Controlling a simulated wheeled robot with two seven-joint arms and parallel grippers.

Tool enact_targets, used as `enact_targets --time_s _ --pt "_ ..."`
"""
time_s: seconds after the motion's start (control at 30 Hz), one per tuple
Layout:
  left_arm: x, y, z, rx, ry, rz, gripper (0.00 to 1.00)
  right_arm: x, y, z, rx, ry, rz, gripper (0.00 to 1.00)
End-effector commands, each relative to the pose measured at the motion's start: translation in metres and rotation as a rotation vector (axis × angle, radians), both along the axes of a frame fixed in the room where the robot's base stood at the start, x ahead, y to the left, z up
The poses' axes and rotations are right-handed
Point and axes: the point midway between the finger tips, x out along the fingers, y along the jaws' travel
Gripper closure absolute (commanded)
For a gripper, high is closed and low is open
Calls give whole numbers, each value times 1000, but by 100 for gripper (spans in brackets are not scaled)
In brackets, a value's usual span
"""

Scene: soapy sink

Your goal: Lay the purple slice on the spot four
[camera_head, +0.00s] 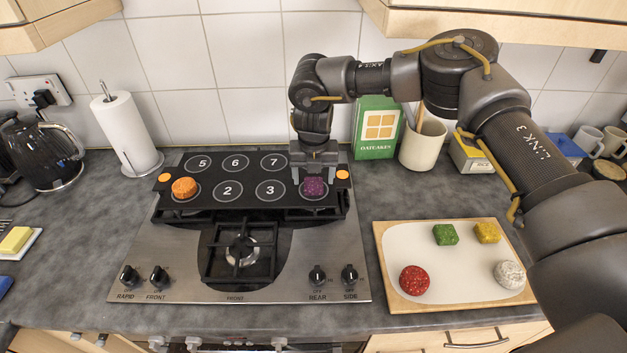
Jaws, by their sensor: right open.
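The purple slice (314,187) lies on the black board (248,208), on the round spot just right of spot 3 (270,190). It covers that spot's number, and part of the spot's ring shows around it. My right gripper (315,178) points down directly above the purple slice with its jaws open, one finger at each side. I cannot tell whether the fingers touch it. My left gripper is not in view.
An orange slice (184,188) lies at the board's left end. A tray (384,264) at right holds red, green, yellow and white pieces. An oatcakes box (376,128) and a utensil pot (421,146) stand behind my right gripper. The hob (170,262) is in front.

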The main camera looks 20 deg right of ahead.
Motion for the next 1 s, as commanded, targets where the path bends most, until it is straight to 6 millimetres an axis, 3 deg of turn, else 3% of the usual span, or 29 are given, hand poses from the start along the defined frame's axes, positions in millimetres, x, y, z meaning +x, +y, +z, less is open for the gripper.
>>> enact_targets --time_s 0.4,0.77,1.0 --pt "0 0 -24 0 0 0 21 -8 3 75 0 -3 0 30" --pt "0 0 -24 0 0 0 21 -10 3 92 0 -1 0 30" --pt "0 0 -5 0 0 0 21 -10 3 112 0 -2 0 30"
